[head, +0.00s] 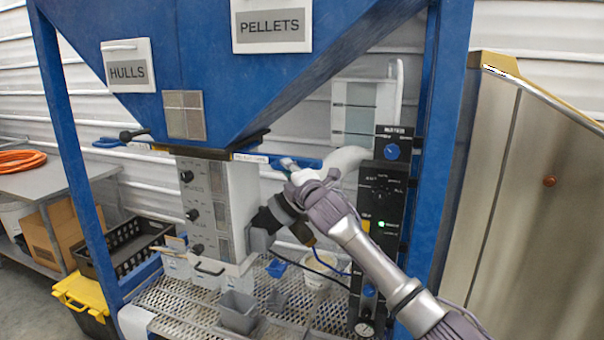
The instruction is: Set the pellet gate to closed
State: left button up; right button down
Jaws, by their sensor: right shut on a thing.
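The pellet gate is at the bottom of the blue hopper, behind a yellow-edged label strip (250,157) that seems to name it. My left gripper is out of view.
A black control panel (381,250) with a blue knob stands right of my wrist. Grey bins (238,312) sit on the perforated shelf (182,308). Blue frame posts stand at both sides. A black crate (125,247) and yellow-lidded box (83,294) are at left.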

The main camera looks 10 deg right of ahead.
jog(key=shift+r, duration=0.1)
jog(key=c, duration=1.6)
grip_release()
jog(key=o, duration=0.5)
jog(key=shift+w+a, duration=0.15)
jog(key=shift+a, duration=0.15)
jog(key=shift+c, duration=0.2)
jog(key=shift+d, duration=0.1)
jog(key=shift+d, duration=0.1)
jog(key=shift+s+d+f, duration=0.1)
jog(key=shift+s+f, duration=0.1)
jog(key=shift+s, duration=0.2)
jog(key=v, duration=1.1)
